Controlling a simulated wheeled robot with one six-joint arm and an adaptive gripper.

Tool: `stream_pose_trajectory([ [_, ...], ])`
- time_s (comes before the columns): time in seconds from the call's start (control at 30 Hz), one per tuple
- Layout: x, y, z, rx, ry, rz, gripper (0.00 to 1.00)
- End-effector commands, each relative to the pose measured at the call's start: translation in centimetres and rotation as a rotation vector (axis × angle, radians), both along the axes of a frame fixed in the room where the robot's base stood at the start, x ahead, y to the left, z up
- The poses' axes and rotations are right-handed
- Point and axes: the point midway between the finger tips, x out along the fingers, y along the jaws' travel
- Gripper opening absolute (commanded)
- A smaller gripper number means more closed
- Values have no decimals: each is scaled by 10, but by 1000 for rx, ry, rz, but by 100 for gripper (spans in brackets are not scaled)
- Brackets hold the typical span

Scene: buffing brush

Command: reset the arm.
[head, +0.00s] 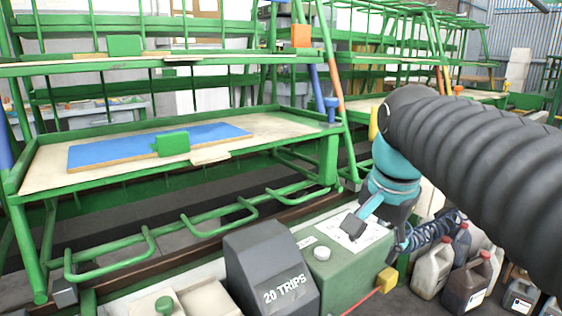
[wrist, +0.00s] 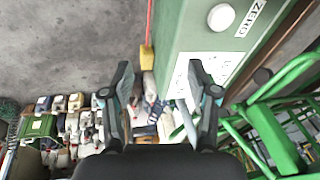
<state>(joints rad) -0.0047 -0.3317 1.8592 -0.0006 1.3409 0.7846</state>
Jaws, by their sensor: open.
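My arm's dark ribbed sleeve comes in from the right in the head view. It ends in my teal and dark gripper (head: 375,240), in front of a green cabinet (head: 345,270) with a white label sheet on top. In the wrist view the two fingers of my gripper (wrist: 161,75) stand wide apart with nothing between them. The cabinet (wrist: 185,35) also shows there, beyond the fingers and to the right. I cannot make out a buffing brush in either view.
A green-framed bench (head: 45,160) on the left holds a blue board (head: 105,152). A dark box (head: 270,270) marked "20 TRIPS" stands at the front. Several jugs (head: 432,268) crowd the floor at right. Grey floor (wrist: 70,40) is clear at the wrist view's upper left.

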Motion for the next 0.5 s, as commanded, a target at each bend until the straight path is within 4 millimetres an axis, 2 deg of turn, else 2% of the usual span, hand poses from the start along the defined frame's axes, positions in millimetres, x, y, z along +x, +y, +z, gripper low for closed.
stream_pose_trajectory([
  [0.03, -16, 0, -14, -22, -25, 77, 60],
  [0.1, -34, 0, -33, -60, -59, 193, 60],
  [0.3, -78, -1, -92, -181, -148, 496, 60],
  [0.4, -94, -1, -117, -233, -178, 608, 60],
  [0.5, -104, -1, -133, -269, -198, 679, 60],
])
